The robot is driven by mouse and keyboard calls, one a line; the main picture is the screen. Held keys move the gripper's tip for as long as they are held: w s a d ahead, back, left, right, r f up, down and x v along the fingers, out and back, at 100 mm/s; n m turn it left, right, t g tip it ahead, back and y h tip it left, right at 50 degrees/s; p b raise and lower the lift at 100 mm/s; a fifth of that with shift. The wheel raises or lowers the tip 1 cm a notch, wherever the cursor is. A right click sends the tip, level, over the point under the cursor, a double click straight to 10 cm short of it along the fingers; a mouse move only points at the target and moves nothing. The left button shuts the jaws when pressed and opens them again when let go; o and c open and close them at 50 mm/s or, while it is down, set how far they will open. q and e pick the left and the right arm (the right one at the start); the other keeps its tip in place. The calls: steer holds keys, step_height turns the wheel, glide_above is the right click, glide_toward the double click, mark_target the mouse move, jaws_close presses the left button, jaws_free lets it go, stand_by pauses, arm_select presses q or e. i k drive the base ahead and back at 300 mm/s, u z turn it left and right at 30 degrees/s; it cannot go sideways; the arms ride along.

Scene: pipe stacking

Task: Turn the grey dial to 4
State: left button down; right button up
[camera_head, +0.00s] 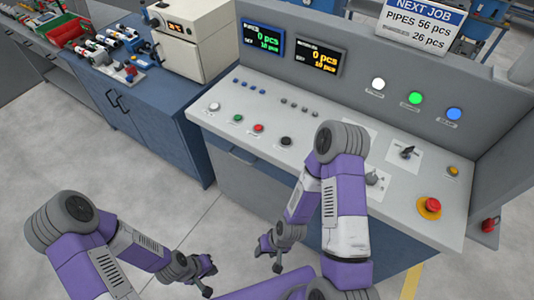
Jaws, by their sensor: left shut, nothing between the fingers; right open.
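A dial with a dark pointer (407,153) sits on a white plate on the right part of the sloped control panel (330,130). A second, paler dial (373,178) is nearer the front, partly hidden by my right arm. I cannot tell which is the grey dial, and their numbers are too small to read. My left gripper (209,281) is shut and empty, low over the floor in front of the console. My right gripper (268,260) is open and empty, also below the panel's front edge. Neither touches a dial.
The panel carries a red stop button (431,206), several small buttons and lamps, and two displays reading 0 pcs. A sign (422,22) reads PIPES 56 pcs and 26 pcs. A blue workbench (150,100) stands left. The floor before the console is clear.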

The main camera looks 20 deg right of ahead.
mark_target(372, 179)
steer(key=u, duration=1.05)
steer(key=k, duration=1.05)
steer(key=z, duration=1.8)
steer(key=k, duration=1.25)
steer(key=u, duration=0.6)
steer(key=i, duration=1.7)
steer(key=z, duration=0.5)
